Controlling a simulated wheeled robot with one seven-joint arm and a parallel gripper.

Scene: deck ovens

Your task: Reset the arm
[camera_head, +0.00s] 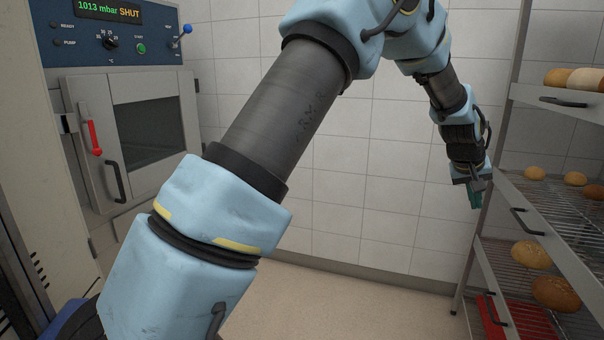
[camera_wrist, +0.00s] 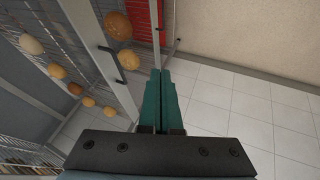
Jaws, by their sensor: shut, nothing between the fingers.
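My arm reaches up across the head view and bends down at the right, ending in my gripper (camera_head: 474,193) beside the rack. The gripper's teal fingers point downward there. In the wrist view my gripper (camera_wrist: 161,76) shows its two teal fingers pressed together with nothing between them. The rack (camera_head: 510,209) with bread stands just right of the gripper in the head view. I cannot tell from the head view how wide the gap between them is.
Round loaves (camera_head: 555,293) lie on the rack's wire shelves, with a red tray (camera_head: 497,318) low down. An oven with a closed windowed door (camera_head: 149,118) stands at the left under a control panel (camera_head: 112,38) reading "1013 mbar SHUT". The floor (camera_head: 345,300) between is clear.

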